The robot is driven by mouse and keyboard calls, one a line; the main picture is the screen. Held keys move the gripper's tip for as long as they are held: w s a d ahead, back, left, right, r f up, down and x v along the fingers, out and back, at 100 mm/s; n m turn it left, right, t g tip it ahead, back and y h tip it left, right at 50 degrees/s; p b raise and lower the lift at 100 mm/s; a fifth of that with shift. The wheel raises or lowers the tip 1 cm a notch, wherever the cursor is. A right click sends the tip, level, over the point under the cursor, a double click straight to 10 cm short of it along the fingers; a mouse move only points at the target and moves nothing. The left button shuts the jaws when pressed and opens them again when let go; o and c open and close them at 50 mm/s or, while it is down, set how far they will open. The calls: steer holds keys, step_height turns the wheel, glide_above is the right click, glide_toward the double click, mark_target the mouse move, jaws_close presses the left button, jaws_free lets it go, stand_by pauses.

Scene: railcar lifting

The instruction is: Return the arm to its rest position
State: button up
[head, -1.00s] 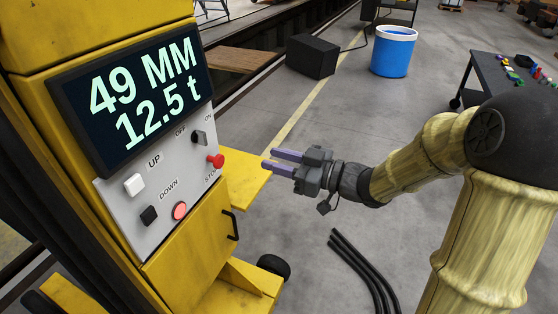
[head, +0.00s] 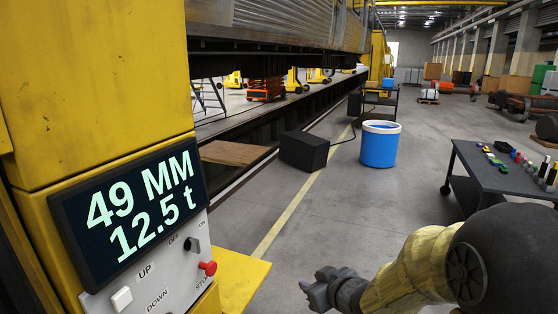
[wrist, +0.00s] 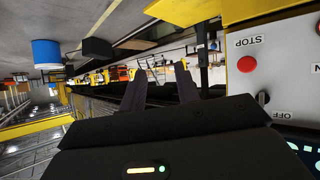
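My gripper (head: 322,287) shows at the bottom of the head view, to the right of the control panel and apart from it. In the wrist view my gripper (wrist: 160,68) shows two dark fingers with a gap between them and nothing held. The yellow lifting jack's display (head: 130,212) reads 49 MM and 12.5 t. Below it, the grey control panel (head: 168,282) carries a white UP button (head: 121,299), a black switch (head: 192,245) and a red STOP knob (head: 208,268). The STOP knob (wrist: 248,64) is at the right in the wrist view.
A yellow ledge (head: 240,280) juts out between the panel and my gripper. A black box (head: 304,151) and a blue bin (head: 379,146) stand on the floor ahead. A dark table (head: 500,177) with small items is at the right. The floor between is clear.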

steer(key=s+d+f+m+g+h, duration=0.2)
steer(key=s+d+m+g, duration=0.1)
steer(key=s, duration=0.5)
steer(key=s+d+f+m+g+h+p, duration=0.1)
steer(key=s+d+f+m+g+h, duration=0.2)
steer(key=s, duration=0.6)
steer(key=shift+d+m+g+p, duration=0.3)
steer(key=shift+d+g, duration=0.2)
steer(key=shift+g, duration=0.5)
steer(key=shift+a+f, duration=0.1)
